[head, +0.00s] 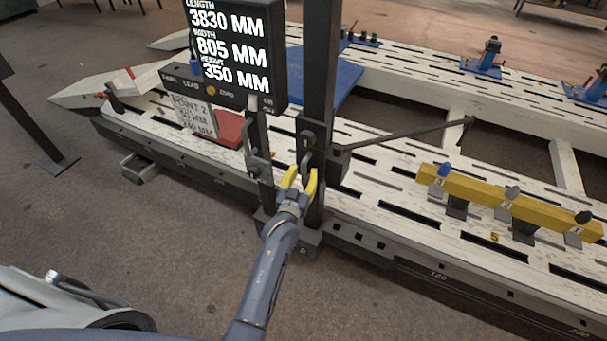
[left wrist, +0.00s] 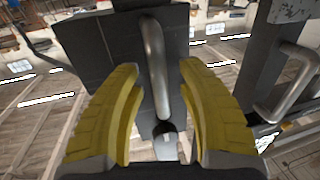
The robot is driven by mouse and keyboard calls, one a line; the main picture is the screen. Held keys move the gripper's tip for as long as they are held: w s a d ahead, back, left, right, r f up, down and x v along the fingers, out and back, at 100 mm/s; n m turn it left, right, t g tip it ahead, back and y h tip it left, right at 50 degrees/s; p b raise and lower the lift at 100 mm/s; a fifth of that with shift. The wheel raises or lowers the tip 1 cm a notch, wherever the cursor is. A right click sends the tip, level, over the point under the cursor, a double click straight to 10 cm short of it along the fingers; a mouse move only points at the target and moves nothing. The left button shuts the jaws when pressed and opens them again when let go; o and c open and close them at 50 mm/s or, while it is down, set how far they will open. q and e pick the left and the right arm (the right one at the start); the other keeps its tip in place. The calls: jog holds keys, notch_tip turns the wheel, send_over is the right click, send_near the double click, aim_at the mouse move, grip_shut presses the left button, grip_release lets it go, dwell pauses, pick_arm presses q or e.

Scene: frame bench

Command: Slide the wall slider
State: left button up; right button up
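A dark upright post (head: 320,65) stands at the near edge of the white slotted bench. A dark block with a grey bar handle (head: 306,150) sits low on it; this looks like the slider. In the left wrist view the metal handle (left wrist: 155,60) stands in front of a dark plate (left wrist: 98,48). My left gripper (head: 301,176) has yellow fingers, spread apart at the handle. In the wrist view the handle lies between the fingers, with a visible gap on each side. Contact is not visible. My right gripper is not in view.
A display box (head: 235,45) reading lengths hangs left of the post. A second, thinner post with a handle (head: 258,165) stands just left. A dark arm (head: 405,132) reaches right from the post. A yellow beam on clamps (head: 505,202) lies right on the bench (head: 385,225).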

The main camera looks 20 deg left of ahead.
pick_arm(q)
jog(key=s, duration=1.2)
dwell(0.5)
jog(key=s+d+f+m+g+h, duration=0.1)
jog(key=s+f+g, duration=0.35)
jog(key=f, duration=0.85)
jog(key=s+d+f+g, duration=0.1)
jog(key=s+f+g, duration=0.1)
jog(key=s+f, duration=0.8)
jog(key=s+d+f+m+g+h, duration=0.1)
jog(key=s+f+g, duration=0.15)
jog(key=f, duration=1.25)
jog(key=s+a+f+g, duration=0.2)
jog(key=s+f, duration=0.3)
jog(key=s, duration=0.5)
jog(key=s+a+f+m+g+y, duration=0.1)
jog(key=s+a+f+g, duration=0.2)
jog(key=s, duration=0.8)
jog(key=s+a+f+g+y, duration=0.1)
jog(key=s+a+f+g, duration=0.1)
jog(key=s+a+f, duration=0.4)
jog(key=s+f, duration=0.3)
jog(key=s, duration=0.2)
jog(key=shift+a+f+m+g, duration=0.2)
jog(key=shift+m+g, duration=0.1)
jog(key=shift+m, duration=0.1)
